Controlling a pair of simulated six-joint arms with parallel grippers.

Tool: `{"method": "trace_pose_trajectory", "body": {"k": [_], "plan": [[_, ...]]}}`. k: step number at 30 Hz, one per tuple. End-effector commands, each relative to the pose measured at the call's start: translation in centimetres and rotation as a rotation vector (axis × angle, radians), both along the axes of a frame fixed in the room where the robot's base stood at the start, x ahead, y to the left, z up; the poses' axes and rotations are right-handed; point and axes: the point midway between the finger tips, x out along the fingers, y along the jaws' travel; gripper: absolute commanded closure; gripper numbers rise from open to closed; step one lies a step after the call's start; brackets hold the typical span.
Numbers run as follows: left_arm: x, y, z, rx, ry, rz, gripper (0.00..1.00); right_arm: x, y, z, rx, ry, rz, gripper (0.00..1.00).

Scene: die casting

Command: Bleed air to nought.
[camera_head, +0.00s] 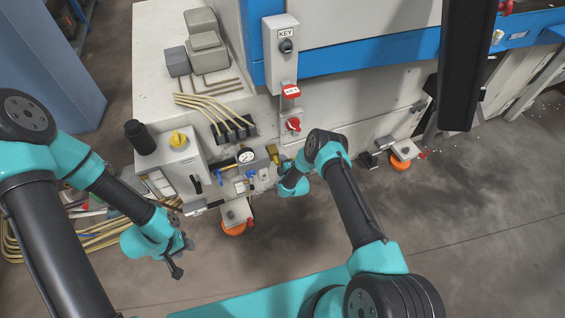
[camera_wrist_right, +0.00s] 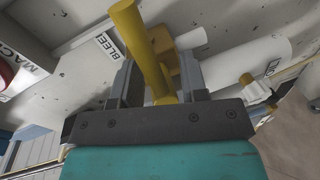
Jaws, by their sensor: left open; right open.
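The yellow bleed valve handle (camera_wrist_right: 146,52) stands beside a label reading BLEED (camera_wrist_right: 105,45) in the right wrist view. The right gripper (camera_wrist_right: 158,82) is open, with a finger on each side of the handle; I cannot tell whether either touches it. In the head view, the yellow valve (camera_head: 273,153) is just beside the right gripper (camera_head: 284,164), which partly hides in front of the machine. The round pressure gauge (camera_head: 245,156) sits left of the valve; its reading is too small to make out. The left gripper (camera_head: 177,262) is open and empty over the floor.
Orange feet (camera_head: 234,229) stand low. Floor on the right is clear.

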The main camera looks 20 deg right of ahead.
Motion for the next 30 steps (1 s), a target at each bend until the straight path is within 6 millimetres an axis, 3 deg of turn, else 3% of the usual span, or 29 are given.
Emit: {"method": "trace_pose_trajectory", "body": {"k": [8,13,30], "plan": [[0.0,0.0,0.0,0.0,0.0,0.0,0.6,-0.3,-0.3,0.0,0.001,0.002,-0.004,0.6],[0.0,0.0,0.0,0.0,0.0,0.0,0.6,-1.5,-0.5,0.2,0.002,0.003,-0.005,0.6],[0.0,0.0,0.0,0.0,0.0,0.0,0.6,-10.4,-1.8,1.9,0.002,0.005,-0.003,0.6]]}}
